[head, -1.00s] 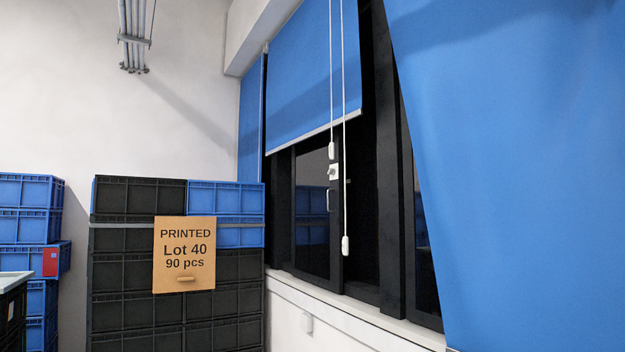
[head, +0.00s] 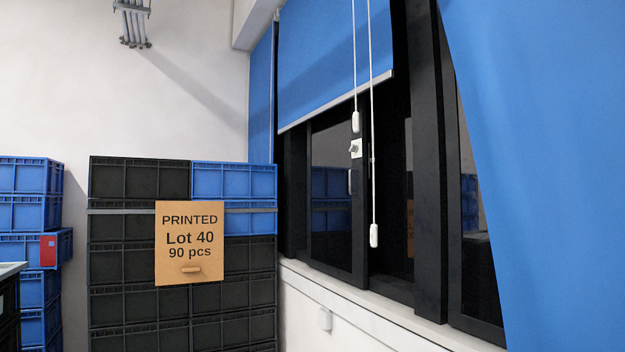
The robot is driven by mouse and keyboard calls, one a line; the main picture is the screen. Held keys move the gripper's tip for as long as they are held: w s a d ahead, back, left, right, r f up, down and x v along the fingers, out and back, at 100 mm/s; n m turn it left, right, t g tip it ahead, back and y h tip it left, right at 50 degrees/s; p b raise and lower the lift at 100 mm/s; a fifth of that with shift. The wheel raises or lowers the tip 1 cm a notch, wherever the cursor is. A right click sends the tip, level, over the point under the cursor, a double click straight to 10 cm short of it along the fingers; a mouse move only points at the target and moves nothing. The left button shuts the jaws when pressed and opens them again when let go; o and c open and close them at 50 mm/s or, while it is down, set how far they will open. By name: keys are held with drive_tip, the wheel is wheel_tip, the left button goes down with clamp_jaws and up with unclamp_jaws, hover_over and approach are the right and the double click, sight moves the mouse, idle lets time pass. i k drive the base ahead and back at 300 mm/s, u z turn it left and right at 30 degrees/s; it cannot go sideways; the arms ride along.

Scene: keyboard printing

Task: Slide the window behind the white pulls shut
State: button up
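Two white pulls hang on white cords in front of the window: the upper pull (head: 355,122) and the lower pull (head: 374,235). Behind them is a dark-framed window sash (head: 333,200) with dark glass that mirrors blue crates. A small white latch (head: 355,148) and a slim handle (head: 350,182) sit at the sash's right edge. Right of this edge is a dark strip (head: 392,200), then a thick dark post (head: 428,190). I cannot tell for sure whether the strip is open or glazed. A blue blind (head: 330,60) covers the window's top. My gripper is not in view.
Stacked black crates (head: 130,262) and blue crates (head: 235,180) stand left of the window, with a "PRINTED Lot 40" card (head: 190,243) on them. More blue crates (head: 28,208) stand far left. A white sill (head: 380,310) runs below the window. A large blue blind (head: 545,150) hangs at right.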

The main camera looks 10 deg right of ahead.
sight(337, 217)
drive_tip(key=u, duration=0.2)
drive_tip(key=i, duration=2.8)
drive_tip(key=z, duration=0.35)
